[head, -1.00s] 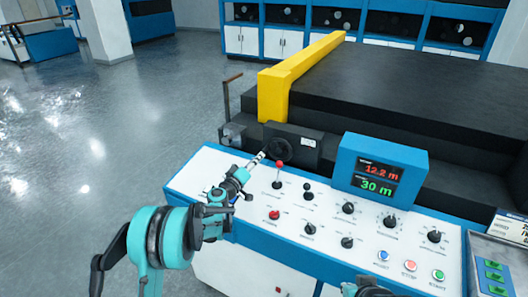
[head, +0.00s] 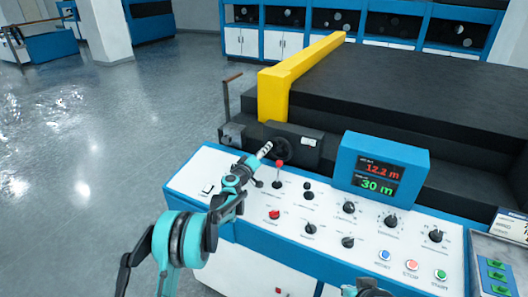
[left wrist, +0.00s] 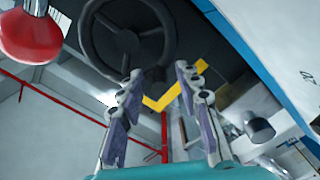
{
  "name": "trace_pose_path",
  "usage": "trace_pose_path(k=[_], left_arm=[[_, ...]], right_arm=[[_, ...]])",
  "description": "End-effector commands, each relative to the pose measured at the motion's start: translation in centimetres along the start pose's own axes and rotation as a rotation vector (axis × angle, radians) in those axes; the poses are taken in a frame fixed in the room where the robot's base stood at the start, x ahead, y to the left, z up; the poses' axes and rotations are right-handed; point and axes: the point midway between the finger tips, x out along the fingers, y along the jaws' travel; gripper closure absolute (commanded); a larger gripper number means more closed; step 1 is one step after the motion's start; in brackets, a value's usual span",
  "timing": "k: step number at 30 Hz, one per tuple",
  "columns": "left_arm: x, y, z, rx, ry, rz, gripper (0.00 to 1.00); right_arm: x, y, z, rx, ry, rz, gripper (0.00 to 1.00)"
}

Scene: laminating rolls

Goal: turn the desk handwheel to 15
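The black handwheel (head: 286,148) stands on the dark block at the back left of the console, partly hidden by my left gripper (head: 264,149). In the left wrist view the wheel (left wrist: 128,40) shows its rim, spokes and hub ahead of the fingers. The left gripper (left wrist: 160,95) has its two fingers apart, with nothing held between them. Its tips are close to the wheel; I cannot tell whether they touch it. The display (head: 380,170) reads 12.2 m in red and 30 m in green. A part of my right arm shows at the bottom edge; its fingers are not clear.
A red-knobbed lever (head: 280,164) stands just in front of the wheel; its red knob (left wrist: 30,36) is large in the left wrist view. A black lever (head: 308,188) and several dials and buttons fill the console (head: 260,228). A yellow guard (head: 273,95) rises behind.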

Motion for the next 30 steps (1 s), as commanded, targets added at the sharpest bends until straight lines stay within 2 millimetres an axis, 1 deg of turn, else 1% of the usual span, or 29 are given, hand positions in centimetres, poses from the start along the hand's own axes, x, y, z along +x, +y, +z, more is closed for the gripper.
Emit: trace_pose_path(k=[1, 2, 3, 4, 11, 17, 23, 30], left_arm=[[0.0, 0.0, 0.0, 0.0, 0.0, 0.0, 0.81], [0.0, 0.0, 0.0, 0.0, 0.0, 0.0, 0.89], [0.0, 0.0, 0.0, 0.0, 0.0, 0.0, 0.99], [0.0, 0.0, 0.0, 0.0, 0.0, 0.0, 1.0], [0.0, 0.0, 0.0, -0.003, 0.0, 0.0, 1.0], [0.0, -0.2, 0.2, -0.046, 0.0, 0.0, 1.0], [0.0, -0.8, 0.6, -0.161, 0.0, 0.0, 1.0], [0.0, -1.6, 1.5, -0.373, 0.0, 0.0, 1.0]], right_arm=[[0.0, 0.0, 0.0, 0.0, 0.0, 0.0, 1.0], [0.0, 0.0, 0.0, 0.0, 0.0, 0.0, 1.0], [0.0, 0.0, 0.0, 0.0, 0.0, 0.0, 1.0], [0.0, 0.0, 0.0, 0.0, 0.0, 0.0, 1.0], [0.0, 0.0, 0.0, 0.0, 0.0, 0.0, 1.0], [0.2, 0.0, 0.2, 0.0, 0.0, 0.0, 1.0], [0.8, 0.0, 0.6, 0.0, 0.0, 0.0, 1.0], [1.6, 0.0, 1.1, 0.0, 0.0, 0.0, 1.0]])
